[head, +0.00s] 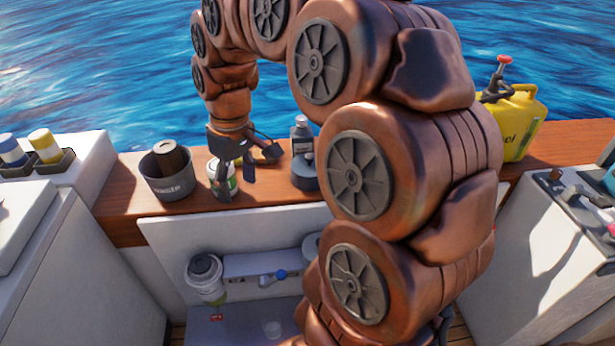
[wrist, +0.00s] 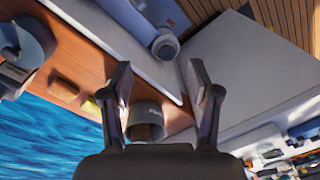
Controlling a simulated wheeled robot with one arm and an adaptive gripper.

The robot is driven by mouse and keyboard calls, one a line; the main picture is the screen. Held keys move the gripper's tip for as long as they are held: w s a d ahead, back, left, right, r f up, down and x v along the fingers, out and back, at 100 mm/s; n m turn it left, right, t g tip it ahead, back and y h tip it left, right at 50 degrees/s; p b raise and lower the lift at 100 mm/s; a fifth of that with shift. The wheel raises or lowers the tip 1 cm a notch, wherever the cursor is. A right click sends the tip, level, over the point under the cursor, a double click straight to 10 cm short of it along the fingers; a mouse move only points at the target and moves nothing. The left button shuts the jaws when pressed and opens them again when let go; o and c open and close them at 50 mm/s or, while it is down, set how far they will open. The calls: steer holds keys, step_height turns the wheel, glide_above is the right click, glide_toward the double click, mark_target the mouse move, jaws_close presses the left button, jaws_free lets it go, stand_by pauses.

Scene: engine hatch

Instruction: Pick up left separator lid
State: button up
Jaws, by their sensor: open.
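The left separator (head: 205,272) stands upright in the open hatch, a light grey round lid (head: 204,264) on top and a clear bowl below. In the wrist view a grey round top that looks like this lid (wrist: 165,46) lies beyond and between my fingertips. My gripper (head: 222,180) is open and empty, fingers pointing down, above the wooden ledge and up and slightly right of the separator. Its two fingers also show wide apart in the wrist view (wrist: 161,85). A second round part (head: 310,246), perhaps the right separator, is partly hidden behind my arm.
On the wooden ledge (head: 120,205) stand a grey bucket (head: 168,185), a white-green can (head: 232,180) close behind my gripper, a dark bottle (head: 301,135), a dark round part (head: 304,172) and a yellow fuel can (head: 520,125). A blue-handled valve (head: 280,275) is right of the separator.

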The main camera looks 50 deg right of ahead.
steer(key=w+d+f+t+b, duration=0.1)
steer(key=w+d+f+b, duration=0.1)
steer(key=w+d, duration=0.35)
steer(key=w+d+f+b, duration=0.2)
steer(key=d, duration=0.7)
steer(key=m+b, duration=0.1)
steer(key=b, duration=0.2)
glide_above(310, 156)
steer(key=s, duration=0.1)
steer(key=shift+t+h, duration=0.3)
steer(key=shift+t, duration=0.1)
steer(key=f, duration=0.4)
steer(key=shift+a+f, duration=0.15)
steer(key=shift+a, duration=0.1)
steer(key=shift+w+d+f+p, duration=0.1)
steer(key=shift+w+f, duration=0.05)
steer(key=shift+f, duration=1.1)
steer(key=shift+w+d+f+p, duration=0.1)
steer(key=shift+w+f+p, duration=0.1)
steer(key=shift+f, duration=1.05)
steer(key=shift+w+d+f+p, duration=0.1)
steer(key=shift+w+f, duration=0.05)
steer(key=shift+f, duration=1.1)
jaws_close()
